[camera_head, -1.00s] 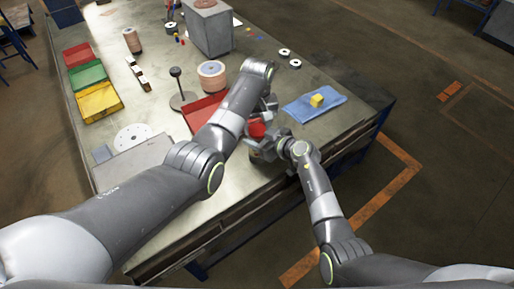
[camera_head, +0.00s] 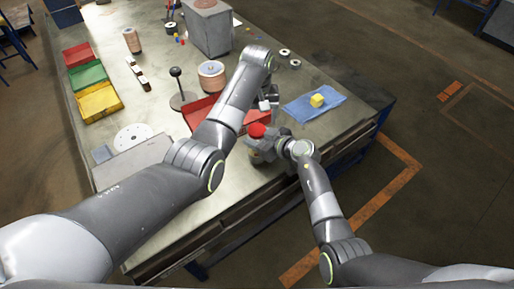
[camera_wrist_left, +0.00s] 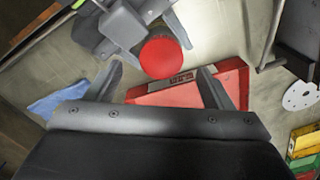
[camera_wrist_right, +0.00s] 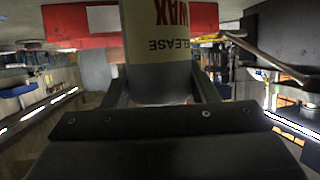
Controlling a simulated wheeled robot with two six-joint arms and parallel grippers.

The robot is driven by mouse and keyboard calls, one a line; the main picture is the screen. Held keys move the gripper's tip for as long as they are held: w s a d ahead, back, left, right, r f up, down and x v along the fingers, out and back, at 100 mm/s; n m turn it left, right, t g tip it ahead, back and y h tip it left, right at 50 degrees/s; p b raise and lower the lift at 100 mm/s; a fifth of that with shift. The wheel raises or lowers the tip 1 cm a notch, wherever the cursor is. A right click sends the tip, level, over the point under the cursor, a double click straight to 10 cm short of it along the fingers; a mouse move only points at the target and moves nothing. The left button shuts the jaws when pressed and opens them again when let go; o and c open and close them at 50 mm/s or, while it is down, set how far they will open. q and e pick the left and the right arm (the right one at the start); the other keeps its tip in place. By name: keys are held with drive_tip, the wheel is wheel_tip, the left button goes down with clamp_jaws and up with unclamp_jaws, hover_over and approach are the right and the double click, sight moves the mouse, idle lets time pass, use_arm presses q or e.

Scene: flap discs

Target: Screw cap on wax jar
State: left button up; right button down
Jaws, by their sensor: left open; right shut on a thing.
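The wax jar (camera_wrist_right: 158,62) is a pale, grey-green cylinder whose label shows upside down in the right wrist view. My right gripper (camera_wrist_right: 158,92) is shut on its body and holds it near the table's front edge. The round red cap (camera_head: 257,130) sits on top of the jar, and it also shows in the left wrist view (camera_wrist_left: 161,57). How tightly the cap sits cannot be told. My left gripper (camera_head: 267,103) is open and empty, apart from the cap, behind and above it in the head view. The cap lies between its fingers in the left wrist view.
A red tray (camera_head: 196,113) lies just behind the jar, partly hidden by my left arm. A blue cloth (camera_head: 300,109) with a yellow block (camera_head: 317,100) lies to the right. A stand with a dark knob (camera_head: 176,73) and a copper-coloured spool (camera_head: 211,70) stand farther back.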

sight(257, 129)
use_arm(q)
wheel_tip(257, 129, up, 9)
drive_tip(key=shift+a+f, duration=0.15)
use_arm(e)
drive_tip(key=shift+c, duration=2.4)
unclamp_jaws()
drive_tip(key=v, duration=1.7)
drive_tip(key=shift+s+d, duration=0.1)
drive_tip(key=shift+d, duration=0.15)
